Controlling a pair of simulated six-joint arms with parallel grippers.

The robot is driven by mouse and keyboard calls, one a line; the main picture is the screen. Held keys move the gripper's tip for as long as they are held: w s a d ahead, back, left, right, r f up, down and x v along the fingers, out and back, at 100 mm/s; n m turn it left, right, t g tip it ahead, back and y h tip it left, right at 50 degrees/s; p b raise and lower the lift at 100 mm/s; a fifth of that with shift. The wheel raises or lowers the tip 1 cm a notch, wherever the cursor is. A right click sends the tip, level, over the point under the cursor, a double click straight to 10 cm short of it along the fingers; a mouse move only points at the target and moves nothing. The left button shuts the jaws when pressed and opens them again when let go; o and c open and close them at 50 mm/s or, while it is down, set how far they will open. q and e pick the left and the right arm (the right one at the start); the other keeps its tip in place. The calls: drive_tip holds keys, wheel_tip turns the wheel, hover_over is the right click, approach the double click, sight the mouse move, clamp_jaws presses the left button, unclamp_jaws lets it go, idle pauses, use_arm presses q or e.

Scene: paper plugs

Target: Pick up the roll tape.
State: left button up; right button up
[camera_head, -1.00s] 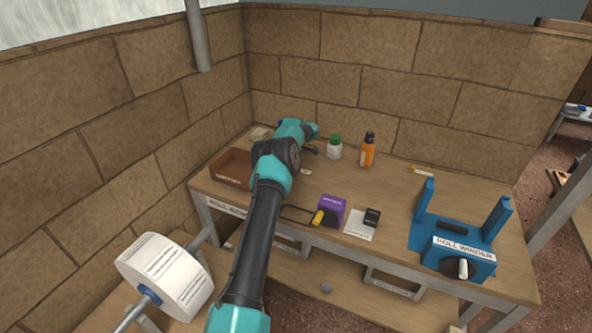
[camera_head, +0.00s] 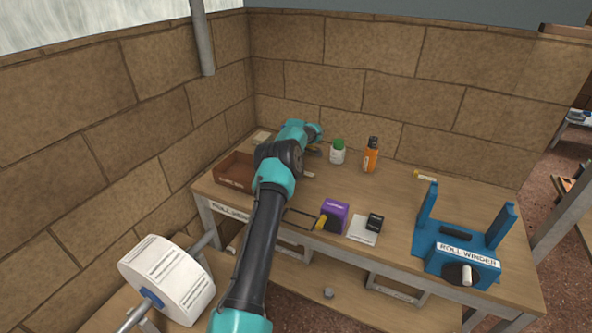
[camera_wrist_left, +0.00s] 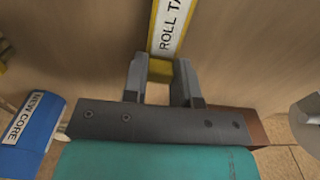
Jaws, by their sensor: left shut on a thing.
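The roll tape (camera_wrist_left: 170,28) is a yellow strip with a white label reading "ROLL TA", the rest cut off by the top edge of the left wrist view. My left gripper (camera_wrist_left: 160,72) is shut on its near yellow end, one grey finger on each side. In the head view my left gripper (camera_head: 314,148) is at the back of the table, left of the green-capped bottle. The tape is mostly hidden there by my arm. I cannot tell whether the tape still touches the table. My right gripper is not in view.
A brown box (camera_head: 236,172) stands left of my arm. A white bottle (camera_head: 338,153) and an orange bottle (camera_head: 371,156) stand at the back. A purple block (camera_head: 335,214) and blue roll winder (camera_head: 460,240) are in front and right. A blue "NEW CORE" (camera_wrist_left: 32,128) is left in the wrist view.

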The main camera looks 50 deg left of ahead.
use_arm(q)
wheel_tip(320, 180, up, 2)
drive_tip(key=shift+r, duration=0.1)
drive_tip(key=shift+s+d+r, duration=0.1)
drive_tip(key=s+d, duration=0.3)
drive_tip(key=d, duration=0.1)
drive_tip(key=s+d+r, duration=0.1)
drive_tip(key=s+d, duration=0.6)
drive_tip(key=d, duration=0.1)
drive_tip(key=shift+s+r, duration=0.15)
drive_tip(key=shift+r, duration=0.05)
idle(0.6)
